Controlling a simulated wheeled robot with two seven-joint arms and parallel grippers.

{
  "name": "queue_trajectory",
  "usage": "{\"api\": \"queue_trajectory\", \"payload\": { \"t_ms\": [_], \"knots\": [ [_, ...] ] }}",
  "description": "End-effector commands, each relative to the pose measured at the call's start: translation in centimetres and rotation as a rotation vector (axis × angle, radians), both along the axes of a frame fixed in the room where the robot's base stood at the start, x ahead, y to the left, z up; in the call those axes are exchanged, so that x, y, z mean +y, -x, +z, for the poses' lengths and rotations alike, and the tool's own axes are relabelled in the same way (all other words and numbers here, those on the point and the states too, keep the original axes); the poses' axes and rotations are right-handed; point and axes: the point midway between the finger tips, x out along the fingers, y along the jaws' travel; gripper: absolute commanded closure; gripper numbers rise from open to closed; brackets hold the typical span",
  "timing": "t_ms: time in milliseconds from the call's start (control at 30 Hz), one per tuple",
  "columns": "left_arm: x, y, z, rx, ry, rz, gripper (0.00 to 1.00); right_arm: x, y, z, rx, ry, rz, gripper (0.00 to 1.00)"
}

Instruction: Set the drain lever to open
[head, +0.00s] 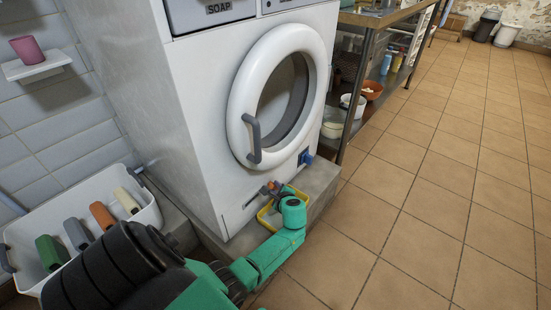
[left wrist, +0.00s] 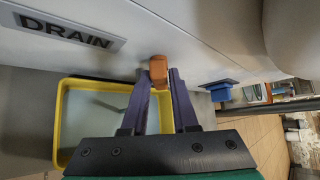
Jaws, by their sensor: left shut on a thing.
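The drain lever (head: 271,186) is low on the front of the white washing machine (head: 185,120), with an orange handle. In the left wrist view the orange handle (left wrist: 158,66) sits between the tips of my left gripper (left wrist: 159,78), beside the DRAIN label (left wrist: 68,32). My left gripper (head: 277,189) is shut on this handle. Its fingers hide the lower part of the handle and I cannot tell the lever's setting. My right gripper is not in view.
A yellow-rimmed tray (head: 263,220) lies just below the lever, and it also shows in the left wrist view (left wrist: 60,115). A blue fitting (head: 305,157) is to the right. The tiled floor (head: 430,220) at right is clear.

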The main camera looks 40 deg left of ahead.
Motion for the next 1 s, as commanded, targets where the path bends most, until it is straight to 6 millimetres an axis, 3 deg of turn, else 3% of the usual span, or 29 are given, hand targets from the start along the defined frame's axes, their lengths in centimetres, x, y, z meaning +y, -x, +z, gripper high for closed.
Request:
{"api": "queue_trajectory", "payload": {
  "t_ms": [33, 300, 433, 567, 1000],
  "knots": [
    [-0.2, -0.1, 0.7, 0.039, 0.005, -0.001, 1.00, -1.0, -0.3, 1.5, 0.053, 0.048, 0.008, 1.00],
    [-0.2, -0.3, 0.5, 0.264, 0.009, -0.001, 1.00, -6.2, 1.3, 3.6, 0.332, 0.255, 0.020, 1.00],
    [-0.2, -0.4, 0.3, 0.386, 0.011, -0.001, 1.00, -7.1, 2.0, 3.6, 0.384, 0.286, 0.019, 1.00],
    [-0.2, -0.5, 0.0, 0.498, 0.015, -0.001, 1.00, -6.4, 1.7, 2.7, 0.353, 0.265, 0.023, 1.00],
    [-0.1, -0.7, -0.1, 0.742, 0.019, -0.001, 1.00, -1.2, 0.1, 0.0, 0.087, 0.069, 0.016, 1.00]
  ]
}}
